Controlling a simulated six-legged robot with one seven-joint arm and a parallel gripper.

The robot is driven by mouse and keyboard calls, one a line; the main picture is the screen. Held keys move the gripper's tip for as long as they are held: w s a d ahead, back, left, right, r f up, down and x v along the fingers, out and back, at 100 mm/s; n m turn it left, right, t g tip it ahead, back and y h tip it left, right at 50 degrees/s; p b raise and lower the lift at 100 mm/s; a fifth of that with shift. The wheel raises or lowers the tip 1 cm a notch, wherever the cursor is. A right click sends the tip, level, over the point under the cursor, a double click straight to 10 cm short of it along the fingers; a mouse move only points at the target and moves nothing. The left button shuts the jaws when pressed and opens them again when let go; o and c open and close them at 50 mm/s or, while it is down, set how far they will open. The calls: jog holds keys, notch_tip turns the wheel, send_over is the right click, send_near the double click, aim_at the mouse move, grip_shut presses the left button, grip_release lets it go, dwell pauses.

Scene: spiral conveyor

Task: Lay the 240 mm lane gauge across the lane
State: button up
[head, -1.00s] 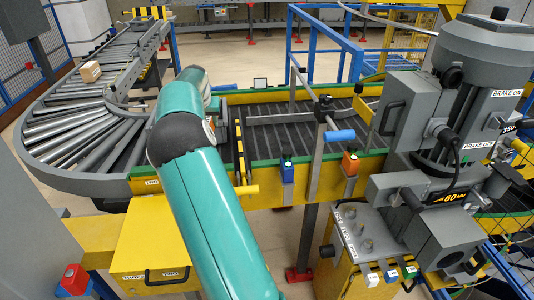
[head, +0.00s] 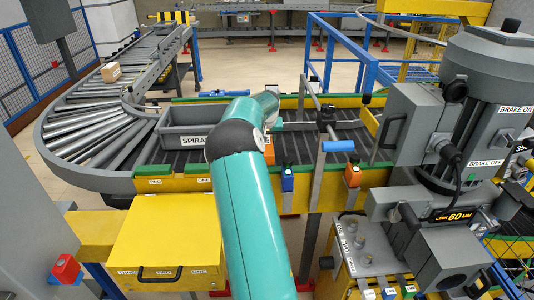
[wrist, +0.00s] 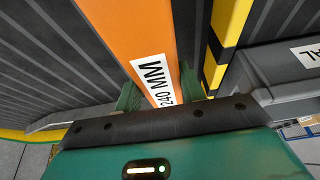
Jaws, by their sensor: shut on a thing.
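The lane gauge is an orange bar (wrist: 120,30) with a white label reading 240 MM, seen upside down in the wrist view. My gripper (wrist: 160,88) is shut on it, with a green finger on either side. In the head view a small orange part of the gauge (head: 269,148) shows just right of my arm. My arm hides the rest and the gripper there. The lane (head: 300,147) is a dark slatted bed between yellow side rails with green edges. The gauge is over this lane. I cannot tell whether it touches the bed.
A grey tote (head: 190,140) marked SPIRA... stands on the lane left of my arm. A black-and-yellow bar (wrist: 222,45) lies between gauge and tote in the wrist view. Lane space is clear between gauge and post.

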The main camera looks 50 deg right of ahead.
jog(key=shift+f, duration=0.5)
jog(key=shift+s+a+f, duration=0.15)
jog(key=shift+f, duration=0.1)
jog(key=f, duration=0.3)
jog(key=shift+w+f, duration=0.15)
jog(key=shift+w, duration=0.05)
jog(key=shift+f, duration=0.4)
jog(key=shift+s+f, duration=0.1)
jog(key=o, duration=1.1)
